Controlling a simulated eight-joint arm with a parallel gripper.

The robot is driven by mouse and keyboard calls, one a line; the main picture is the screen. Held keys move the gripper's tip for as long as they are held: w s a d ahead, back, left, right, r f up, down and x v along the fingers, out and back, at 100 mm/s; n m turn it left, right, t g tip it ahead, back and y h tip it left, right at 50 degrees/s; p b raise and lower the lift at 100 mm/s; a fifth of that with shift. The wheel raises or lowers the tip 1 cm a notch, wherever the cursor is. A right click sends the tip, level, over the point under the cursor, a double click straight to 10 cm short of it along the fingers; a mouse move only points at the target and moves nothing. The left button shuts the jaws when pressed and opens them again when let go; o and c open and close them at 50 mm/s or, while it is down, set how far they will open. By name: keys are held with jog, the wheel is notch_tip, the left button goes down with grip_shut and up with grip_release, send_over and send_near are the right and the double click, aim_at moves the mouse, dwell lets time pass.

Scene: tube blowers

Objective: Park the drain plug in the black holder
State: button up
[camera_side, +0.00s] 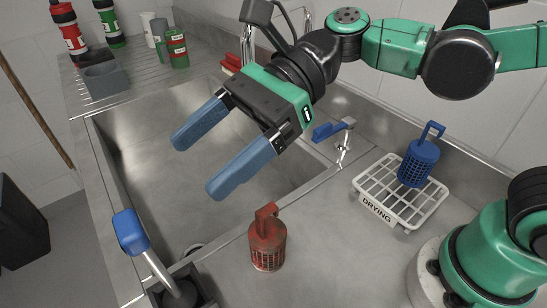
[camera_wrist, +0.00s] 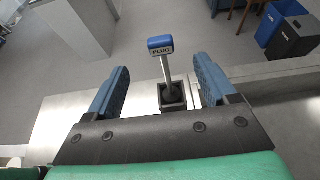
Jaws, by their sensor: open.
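The drain plug has a blue block handle (camera_side: 130,232) on a thin metal stem with a dark foot, at the lower left of the side view. In the wrist view its handle (camera_wrist: 161,45), marked PLUG, stands upright. The foot is in the square black holder (camera_side: 205,294), which also shows in the wrist view (camera_wrist: 172,105); whether it is fully seated is unclear. My gripper (camera_side: 197,165) is open and empty, above the sink and apart from the plug. In the wrist view the plug appears between the two blue fingers.
A red basket strainer (camera_side: 267,242) stands on the front counter. A blue strainer (camera_side: 418,162) sits on the white DRYING rack (camera_side: 372,208) at right. The faucet (camera_side: 344,140) is behind my gripper. Bottles and a grey caddy (camera_side: 105,80) stand at the back left. The sink basin (camera_side: 200,175) looks empty.

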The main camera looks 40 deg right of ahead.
jog(key=w+d+f+n+t+h, duration=0.1)
jog(key=d+f+n+t+h, duration=0.2)
jog(key=d+n+h, duration=0.3)
jog(key=w+d+f+n+t+h, duration=0.2)
jog(key=d+f+n+t+h, duration=0.2)
jog(key=d+n+h, duration=0.3)
jog(key=d+f+n, duration=0.1)
jog(key=d+n, duration=0.4)
jog(key=d, duration=0.5)
jog(key=shift+f, duration=0.3)
